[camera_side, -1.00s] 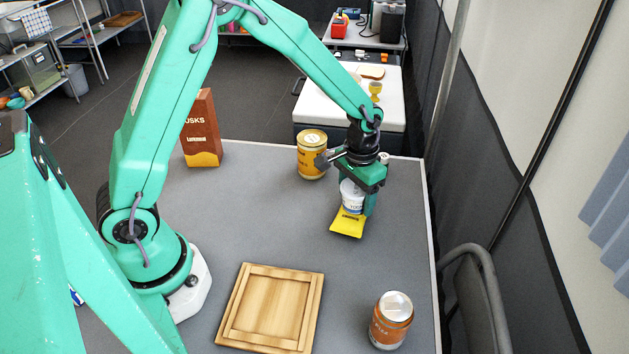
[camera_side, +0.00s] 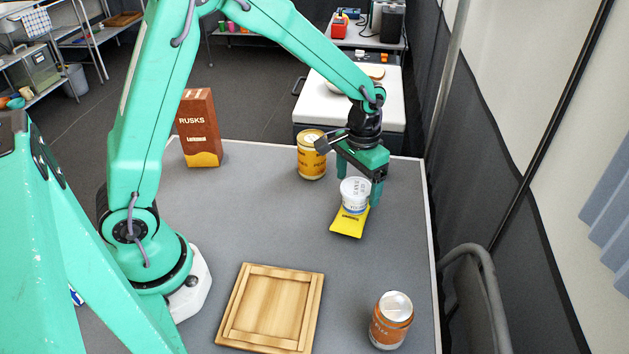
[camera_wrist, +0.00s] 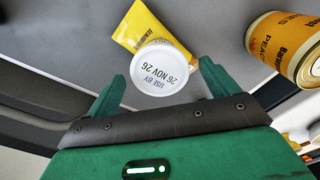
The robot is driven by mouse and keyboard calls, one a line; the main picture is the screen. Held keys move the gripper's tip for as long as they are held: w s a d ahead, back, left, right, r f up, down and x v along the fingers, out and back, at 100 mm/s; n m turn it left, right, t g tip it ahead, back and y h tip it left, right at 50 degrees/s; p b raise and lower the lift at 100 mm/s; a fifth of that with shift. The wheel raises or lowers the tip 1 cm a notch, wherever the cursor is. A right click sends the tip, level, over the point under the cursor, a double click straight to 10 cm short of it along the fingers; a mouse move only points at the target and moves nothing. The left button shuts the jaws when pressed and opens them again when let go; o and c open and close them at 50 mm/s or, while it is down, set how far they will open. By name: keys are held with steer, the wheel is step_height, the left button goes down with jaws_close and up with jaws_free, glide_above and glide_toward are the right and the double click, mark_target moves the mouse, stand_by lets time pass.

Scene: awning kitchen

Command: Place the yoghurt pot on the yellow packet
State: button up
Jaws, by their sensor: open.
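The white yoghurt pot (camera_side: 354,194) stands upright on the yellow packet (camera_side: 349,222), toward its far end. The packet lies flat on the grey table, its near part bare. In the wrist view the pot's white lid (camera_wrist: 160,69) covers part of the packet (camera_wrist: 143,27). My gripper (camera_side: 358,187) is open above and around the back of the pot. In the wrist view its two fingers (camera_wrist: 162,82) are on either side of the pot, with gaps between. The pot's contact with the packet is partly hidden.
A yellow peaches tin (camera_side: 311,156) stands left of my gripper, and it also shows in the wrist view (camera_wrist: 284,46). A rusks box (camera_side: 199,130) is farther left. A wooden tray (camera_side: 226,327) and an orange can (camera_side: 391,322) are nearer. The table's middle is clear.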

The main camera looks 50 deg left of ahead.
mark_target(355, 187)
step_height(355, 187, up, 8)
steer(key=shift+r, duration=0.15)
stand_by(0.3)
stand_by(0.4)
steer(key=s+a+r+t, duration=0.2)
steer(key=s+a+r, duration=0.1)
steer(key=s, duration=0.7)
steer(key=s+a+r+t, duration=0.3)
steer(key=s+r, duration=0.3)
steer(key=s, duration=0.4)
steer(key=shift+t, duration=0.3)
